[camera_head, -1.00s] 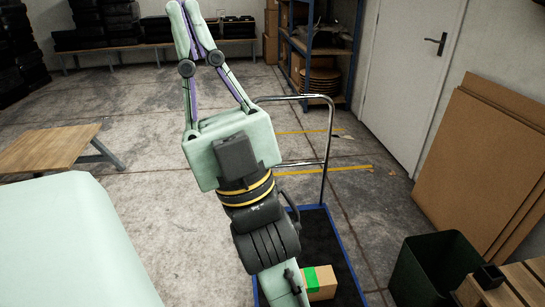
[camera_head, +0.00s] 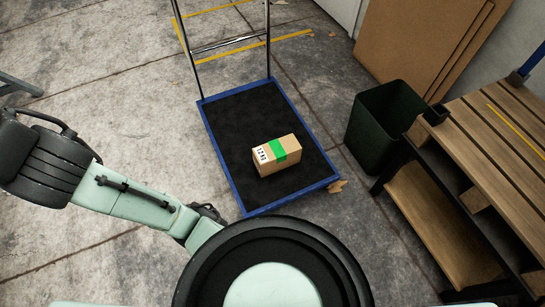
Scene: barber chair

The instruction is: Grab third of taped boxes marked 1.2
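One cardboard box (camera_head: 270,162) with a green tape band lies on the black deck of the blue-edged cart (camera_head: 241,118), toward its near right part. A white label with dark print is on its left end; I cannot read it surely. No other taped box is in view. My gripper is outside the view now; only my arm's links show at the left and bottom. Nothing touches the box.
A dark green bin (camera_head: 374,131) stands right of the cart. A wooden workbench (camera_head: 485,135) is at the right. Large cardboard sheets (camera_head: 420,45) lean on the wall behind. The cart's metal handle (camera_head: 230,43) rises at its far end. The floor left of the cart is clear.

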